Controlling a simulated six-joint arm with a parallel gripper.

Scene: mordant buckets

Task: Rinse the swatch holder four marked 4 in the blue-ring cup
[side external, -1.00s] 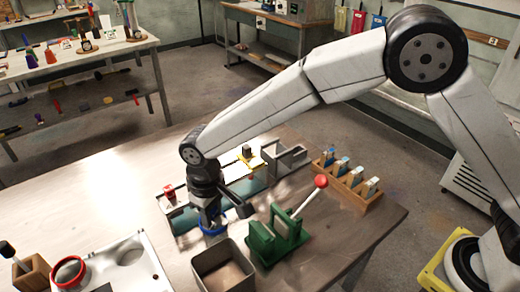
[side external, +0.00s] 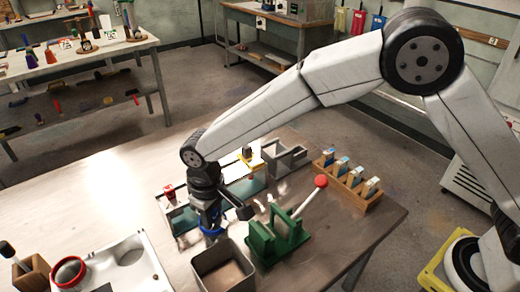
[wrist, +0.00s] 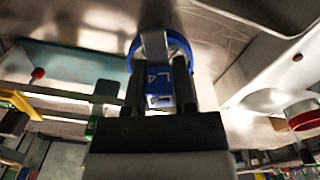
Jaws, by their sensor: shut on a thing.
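My gripper (side external: 210,213) points down over the blue-ring cup (side external: 214,234), right behind the grey bin. In the wrist view my gripper (wrist: 158,85) is shut on a swatch holder (wrist: 158,98) with a blue-and-white top; a mark shows on it, but I cannot read it for sure. Its grey lower part reaches into the opening of the blue ring (wrist: 184,48). How deep it sits in the cup is hidden by the gripper and the ring.
A grey open bin (side external: 205,265) stands just in front, and a green press (side external: 262,245) with a red-knobbed lever to the right. A wooden rack (side external: 372,204) with several holders is farther right. A red-ring cup (side external: 68,270) is at left. The table's left middle is clear.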

